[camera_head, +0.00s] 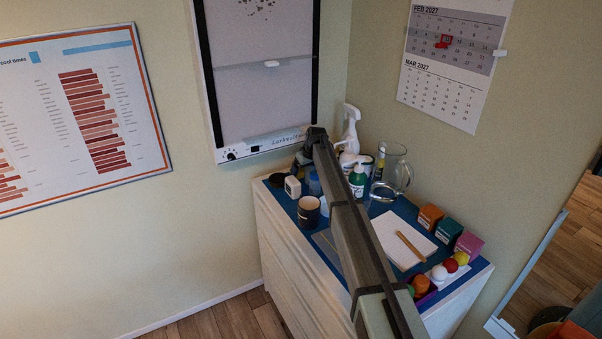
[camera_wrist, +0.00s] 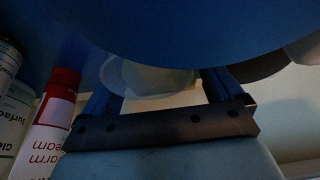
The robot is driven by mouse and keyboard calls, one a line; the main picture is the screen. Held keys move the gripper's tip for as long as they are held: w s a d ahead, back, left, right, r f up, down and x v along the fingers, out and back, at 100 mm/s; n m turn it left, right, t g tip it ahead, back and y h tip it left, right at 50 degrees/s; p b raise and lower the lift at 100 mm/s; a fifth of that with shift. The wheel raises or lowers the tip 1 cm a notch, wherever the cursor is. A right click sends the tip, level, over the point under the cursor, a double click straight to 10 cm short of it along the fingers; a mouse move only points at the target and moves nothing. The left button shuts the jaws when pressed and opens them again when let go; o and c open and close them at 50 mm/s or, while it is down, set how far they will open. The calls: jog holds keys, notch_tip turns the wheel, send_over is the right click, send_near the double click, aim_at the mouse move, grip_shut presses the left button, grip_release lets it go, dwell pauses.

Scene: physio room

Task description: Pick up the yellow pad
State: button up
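I cannot pick out a yellow pad for certain in either view. In the wrist view a pale, greenish-cream rounded thing (camera_wrist: 150,78) shows dimly between the fingers; it may be the pad, but I cannot tell. My gripper (camera_wrist: 163,88) has its two dark fingers apart there, with no clear grip on anything. A large dark blue rounded shape (camera_wrist: 170,28) fills the top of that view and covers part of the pale thing. In the head view my arm reaches over the cabinet to its back left, and the fingertips are hidden.
A red-and-white container (camera_wrist: 50,118) stands close left of my gripper in the wrist view.

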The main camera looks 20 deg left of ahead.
jog(key=c, duration=0.6)
jog(key=shift+r, duration=0.6)
notch_tip(320, 180, up, 2)
jog(key=shift+r, duration=0.2)
jog(key=s+a, duration=0.7)
jog(key=s, duration=0.2)
jog(key=s+a, duration=0.4)
jog(key=shift+s+a, duration=0.35)
jog(key=shift+s, duration=0.05)
